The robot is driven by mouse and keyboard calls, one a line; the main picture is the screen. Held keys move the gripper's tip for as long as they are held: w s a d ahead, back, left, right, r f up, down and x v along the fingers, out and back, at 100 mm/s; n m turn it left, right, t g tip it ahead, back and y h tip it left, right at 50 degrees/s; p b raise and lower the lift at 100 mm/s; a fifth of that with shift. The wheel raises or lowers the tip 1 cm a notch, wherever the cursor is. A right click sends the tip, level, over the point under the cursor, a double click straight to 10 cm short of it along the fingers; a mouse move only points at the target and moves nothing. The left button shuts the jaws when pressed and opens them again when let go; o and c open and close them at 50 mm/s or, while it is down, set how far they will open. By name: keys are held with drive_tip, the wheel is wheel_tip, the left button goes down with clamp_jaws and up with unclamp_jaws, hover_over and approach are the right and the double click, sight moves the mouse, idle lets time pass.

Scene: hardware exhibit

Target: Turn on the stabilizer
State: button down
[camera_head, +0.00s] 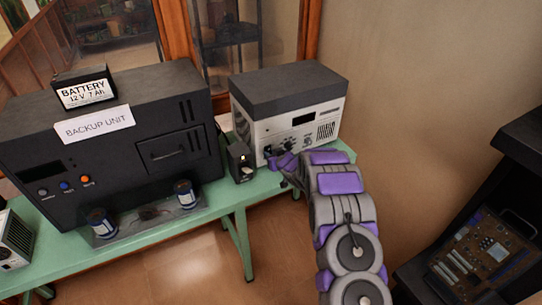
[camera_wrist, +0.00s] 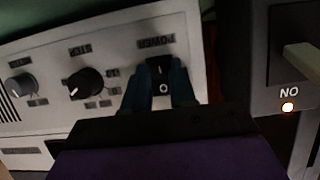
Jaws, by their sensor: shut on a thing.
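The stabilizer (camera_head: 290,100) looks to be the box with a dark grey top and a white front panel at the right end of the green table. In the wrist view its panel (camera_wrist: 60,65) appears upside down, with a black rocker switch (camera_wrist: 160,78) under the word POWER. The switch bears I and O marks; I cannot tell which side is pressed in. My gripper (camera_wrist: 161,82) is shut on this switch, one dark finger on each side. In the head view my gripper (camera_head: 277,162) reaches the lower left of the panel, hiding the switch.
Dark equipment (camera_head: 480,260) stands at the lower right.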

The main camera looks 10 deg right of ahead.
drive_tip(key=shift+f+t+b, duration=0.3)
drive_tip(key=shift+b, duration=0.1)
drive_tip(key=shift+f+t+y, duration=0.15)
drive_tip(key=shift+t+y, duration=0.45)
drive_tip(key=shift+t, duration=0.8)
drive_tip(key=c, duration=0.9)
unclamp_jaws()
drive_tip(key=p+v, duration=0.3)
drive_tip(key=v, duration=1.4)
drive_tip(key=shift+s+p, duration=0.15)
drive_tip(key=shift+p, duration=0.15)
